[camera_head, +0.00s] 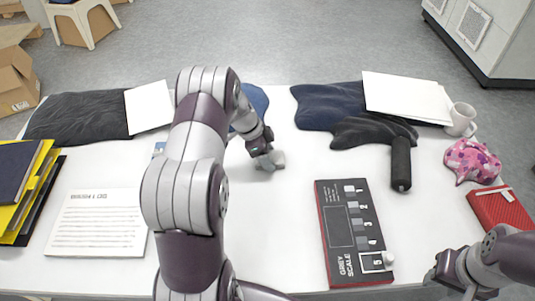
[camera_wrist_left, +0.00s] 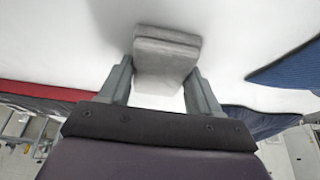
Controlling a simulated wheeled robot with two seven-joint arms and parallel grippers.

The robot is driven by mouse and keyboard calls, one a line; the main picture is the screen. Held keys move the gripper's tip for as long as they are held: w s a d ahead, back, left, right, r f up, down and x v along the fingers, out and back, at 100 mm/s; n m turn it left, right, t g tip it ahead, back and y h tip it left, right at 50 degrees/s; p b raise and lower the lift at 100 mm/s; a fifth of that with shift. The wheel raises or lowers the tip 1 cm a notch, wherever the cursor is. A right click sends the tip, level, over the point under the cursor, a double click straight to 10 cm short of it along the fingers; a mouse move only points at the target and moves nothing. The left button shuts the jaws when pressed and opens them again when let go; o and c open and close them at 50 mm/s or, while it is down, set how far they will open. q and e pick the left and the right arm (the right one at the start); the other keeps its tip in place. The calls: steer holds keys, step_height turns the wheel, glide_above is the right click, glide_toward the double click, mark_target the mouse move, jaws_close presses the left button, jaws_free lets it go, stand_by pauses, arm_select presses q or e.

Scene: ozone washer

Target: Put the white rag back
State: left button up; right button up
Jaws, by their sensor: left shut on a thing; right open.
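The white rag (camera_head: 277,159) is a small folded pale grey-white pad near the middle of the white table. My left gripper (camera_head: 262,150) is shut on it, reaching in from above. In the left wrist view the rag (camera_wrist_left: 167,42) sits between the two fingers (camera_wrist_left: 161,68), its folded layers facing me, with white tabletop behind it. I cannot tell whether it touches the table. My right gripper (camera_head: 456,277) is open and empty at the lower right, near the table's front edge.
A grey-scale board (camera_head: 337,235) with numbered swatches lies right of centre. A dark roller (camera_head: 401,165), dark cloths (camera_head: 325,105), a mug (camera_head: 462,118), a pink patterned cloth (camera_head: 470,160) and a red box (camera_head: 498,208) lie right. A printed sheet (camera_head: 95,225) and folders lie left.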

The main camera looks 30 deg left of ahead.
arm_select(q)
steer(key=shift+f, duration=0.2)
steer(key=o, duration=1)
steer(key=shift+a+r, duration=0.1)
steer(key=shift+r, duration=0.45)
steer(key=v, duration=1.1)
steer(key=s+d+n+y, duration=0.1)
steer(key=s+d+n, duration=0.3)
steer(key=s+d, duration=0.1)
steer(key=s+d+n+y, duration=0.1)
steer(key=s+d+n, duration=0.2)
steer(key=s+d, duration=0.3)
steer(key=s+d+n+g+y+p, duration=0.1)
steer(key=s+d+n, duration=0.3)
steer(key=s+d, duration=0.1)
steer(key=shift+s+d+r+n+y, duration=0.3)
steer(key=shift+s+r+y, duration=0.1)
steer(key=shift+s, duration=0.2)
